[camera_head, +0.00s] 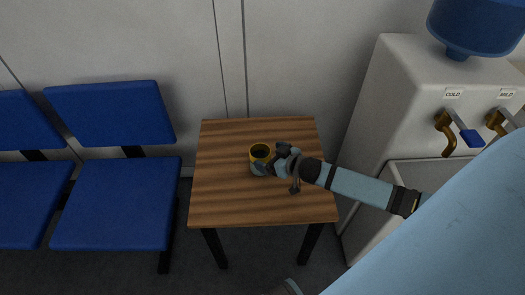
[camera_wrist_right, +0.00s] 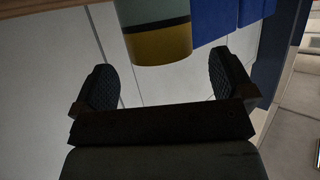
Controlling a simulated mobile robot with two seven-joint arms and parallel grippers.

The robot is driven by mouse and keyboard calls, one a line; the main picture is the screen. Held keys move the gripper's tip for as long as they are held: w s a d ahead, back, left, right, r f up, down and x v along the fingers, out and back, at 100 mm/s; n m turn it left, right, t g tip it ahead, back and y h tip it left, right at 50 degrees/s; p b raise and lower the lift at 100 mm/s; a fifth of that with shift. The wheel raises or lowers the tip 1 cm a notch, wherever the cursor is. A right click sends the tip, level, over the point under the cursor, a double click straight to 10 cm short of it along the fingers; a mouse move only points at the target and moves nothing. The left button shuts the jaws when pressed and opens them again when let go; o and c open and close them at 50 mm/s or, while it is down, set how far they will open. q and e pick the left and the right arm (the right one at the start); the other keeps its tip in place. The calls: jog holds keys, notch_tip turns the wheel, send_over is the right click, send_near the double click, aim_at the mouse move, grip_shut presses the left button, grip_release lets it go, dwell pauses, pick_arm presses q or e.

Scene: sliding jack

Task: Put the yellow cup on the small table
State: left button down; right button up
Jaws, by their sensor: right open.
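The yellow cup (camera_head: 260,151), with a grey-teal lower part, stands upright on the small wooden table (camera_head: 228,200), near its middle. My right gripper (camera_head: 271,160) reaches in from the right, low over the tabletop, with its jaws open at the cup's right side. In the right wrist view the picture is upside down. There the cup (camera_wrist_right: 160,42) shows at the top, just beyond and between the two open fingertips (camera_wrist_right: 163,75). I cannot tell whether a finger touches it.
Blue chairs (camera_head: 112,200) stand left of the table. A white water dispenser (camera_head: 395,90) with taps and a blue bottle (camera_head: 478,25) stands to the right. The wall is close behind the table. The rest of the tabletop is clear.

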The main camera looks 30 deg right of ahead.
jog(key=v, duration=0.7)
pick_arm(q)
jog(key=shift+a+r+p, duration=0.1)
jog(key=shift+r+p, duration=0.05)
jog(key=shift+p, duration=0.2)
pick_arm(e)
jog(key=s+a+f+g, duration=0.2)
jog(key=s+a, duration=1.2)
jog(key=a, duration=0.4)
jog(key=shift+a, duration=0.35)
jog(key=shift+s+f, duration=0.1)
jog(key=shift+f, duration=0.05)
pick_arm(q)
notch_tip(320, 180, up, 15)
jog(key=a+p, duration=0.1)
jog(key=p, duration=1.8)
jog(key=shift+s+a, duration=0.25)
jog(key=shift+s, duration=0.2)
pick_arm(e)
notch_tip(320, 180, up, 15)
jog(key=d, duration=0.1)
jog(key=shift+s+d, duration=0.2)
jog(key=shift+s, duration=0.25)
